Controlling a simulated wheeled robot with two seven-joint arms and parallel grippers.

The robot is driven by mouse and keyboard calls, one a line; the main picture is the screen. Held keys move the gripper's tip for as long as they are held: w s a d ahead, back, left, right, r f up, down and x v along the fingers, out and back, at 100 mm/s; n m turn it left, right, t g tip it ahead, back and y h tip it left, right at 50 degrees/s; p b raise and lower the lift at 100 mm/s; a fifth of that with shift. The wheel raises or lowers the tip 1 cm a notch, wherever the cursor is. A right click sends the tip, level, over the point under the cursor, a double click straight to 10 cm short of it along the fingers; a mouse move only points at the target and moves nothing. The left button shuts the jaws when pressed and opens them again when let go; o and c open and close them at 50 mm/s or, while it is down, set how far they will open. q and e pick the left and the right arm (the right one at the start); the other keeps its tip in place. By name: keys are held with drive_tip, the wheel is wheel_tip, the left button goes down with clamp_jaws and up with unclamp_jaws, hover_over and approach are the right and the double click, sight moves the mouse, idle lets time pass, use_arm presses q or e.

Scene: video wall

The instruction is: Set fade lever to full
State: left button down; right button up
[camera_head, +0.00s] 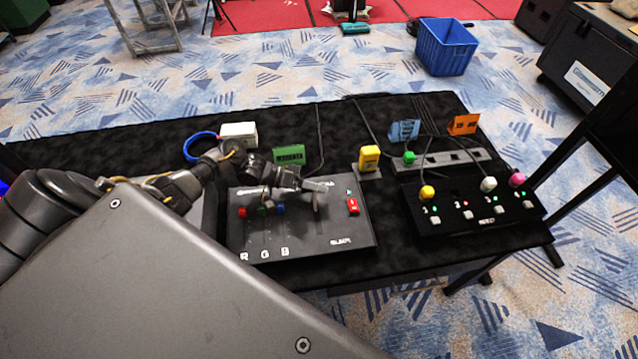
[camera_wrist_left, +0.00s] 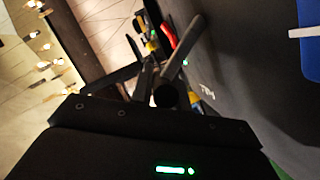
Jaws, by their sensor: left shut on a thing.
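A black control box (camera_head: 310,238) lies on the black-covered table, with R, G and B sliders at its left. Their caps are red (camera_head: 242,213), green and blue (camera_head: 281,209). My left gripper (camera_head: 318,190) reaches in from the left above the box's right half, right of the blue cap. It is shut at the place of the fade lever, whose knob is hidden by the fingers, so its exact setting cannot be read. In the left wrist view the fingers (camera_wrist_left: 167,66) stand close together over a dark surface. My right gripper is not in view.
A red switch (camera_head: 352,206) sits just right of the gripper. A second black panel (camera_head: 478,211) with coloured knobs lies farther right. A green label (camera_head: 289,155), a yellow block (camera_head: 369,158) and a white box (camera_head: 239,134) stand behind. Cables cross the table.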

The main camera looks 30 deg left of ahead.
use_arm(q)
drive_tip(key=shift+s+f, duration=0.15)
drive_tip(key=shift+f, duration=0.05)
drive_tip(key=c, duration=1.3)
unclamp_jaws()
drive_tip(key=shift+c, duration=0.2)
drive_tip(key=shift+r, duration=0.1)
drive_tip(key=shift+a, duration=0.1)
drive_tip(key=b+v, duration=0.2)
drive_tip(key=v, duration=0.7)
drive_tip(key=shift+a+b, duration=0.25)
drive_tip(key=shift+b, duration=0.15)
drive_tip(key=shift+s+a+r, duration=0.15)
drive_tip(key=shift+s+a, duration=0.1)
drive_tip(key=shift+a, duration=0.3)
